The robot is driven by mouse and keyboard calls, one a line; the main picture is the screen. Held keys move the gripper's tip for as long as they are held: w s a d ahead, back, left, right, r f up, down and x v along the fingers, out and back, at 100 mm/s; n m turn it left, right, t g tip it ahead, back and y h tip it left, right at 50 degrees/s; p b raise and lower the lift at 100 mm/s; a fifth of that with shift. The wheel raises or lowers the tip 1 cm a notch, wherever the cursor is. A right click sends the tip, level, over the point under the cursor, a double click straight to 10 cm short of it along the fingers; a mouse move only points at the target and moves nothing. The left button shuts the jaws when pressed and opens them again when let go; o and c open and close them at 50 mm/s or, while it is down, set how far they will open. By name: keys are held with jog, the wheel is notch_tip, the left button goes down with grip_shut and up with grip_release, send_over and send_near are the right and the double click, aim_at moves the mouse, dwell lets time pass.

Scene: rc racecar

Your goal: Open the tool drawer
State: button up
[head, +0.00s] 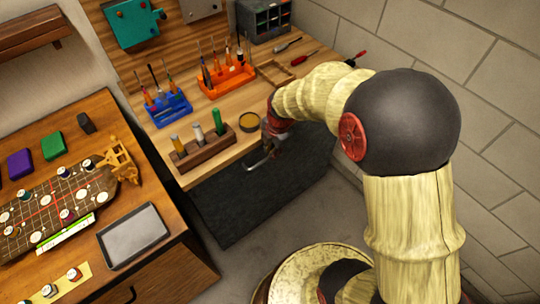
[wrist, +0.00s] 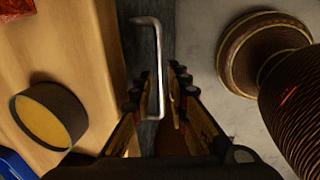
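The tool drawer (head: 245,197) has a dark front under the wooden workbench top and looks shut. Its metal bar handle (head: 258,162) sticks out from the upper part of the front. In the wrist view the handle (wrist: 154,50) runs lengthwise between the two fingers of my gripper (wrist: 159,74). The fingers are apart, one on each side of the bar, with gaps visible. I cannot tell how deep the bar sits between them. In the head view my gripper (head: 274,146) is at the handle, partly hidden by my wrist.
The workbench top (head: 225,160) holds a wooden marker block (head: 205,149), a round tin (head: 249,122), a blue tool holder (head: 168,110) and an orange one (head: 227,80). A wooden table (head: 160,270) stands at left. Grey floor lies in front of the drawer.

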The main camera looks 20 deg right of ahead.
jog(key=shift+w+f+b, duration=0.25)
jog(key=shift+f+b, duration=0.05)
jog(key=shift+f, duration=0.9)
grip_shut()
